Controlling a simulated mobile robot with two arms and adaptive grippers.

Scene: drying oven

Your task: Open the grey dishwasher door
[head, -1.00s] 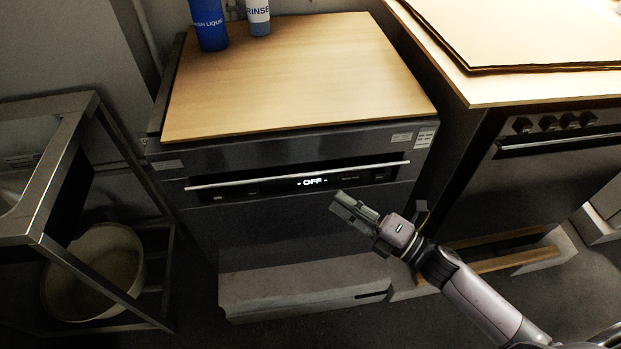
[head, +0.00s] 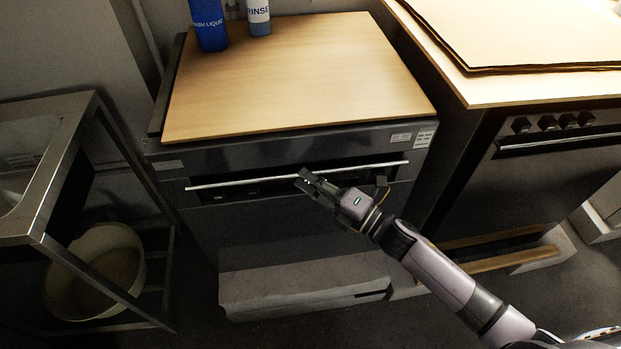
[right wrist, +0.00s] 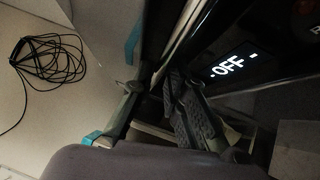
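The grey dishwasher (head: 290,225) stands under a wooden top, its door shut. A silver bar handle (head: 240,183) runs across its upper front, and shows in the right wrist view too (right wrist: 183,40). My right gripper (head: 306,181) is at the middle of the handle, covering the display in the head view. In the right wrist view, its fingers (right wrist: 155,105) are apart, with the bar running toward the gap. I cannot tell whether they touch it. The lit OFF display (right wrist: 228,66) shows beside the bar. My left gripper is not in view.
A blue bottle (head: 209,25) and a rinse bottle (head: 258,17) stand on the wooden top (head: 290,80). A metal sink frame (head: 60,190) with a white tub (head: 110,262) is at left. An oven (head: 545,165) stands at right. A grey plinth (head: 300,287) lies below the door.

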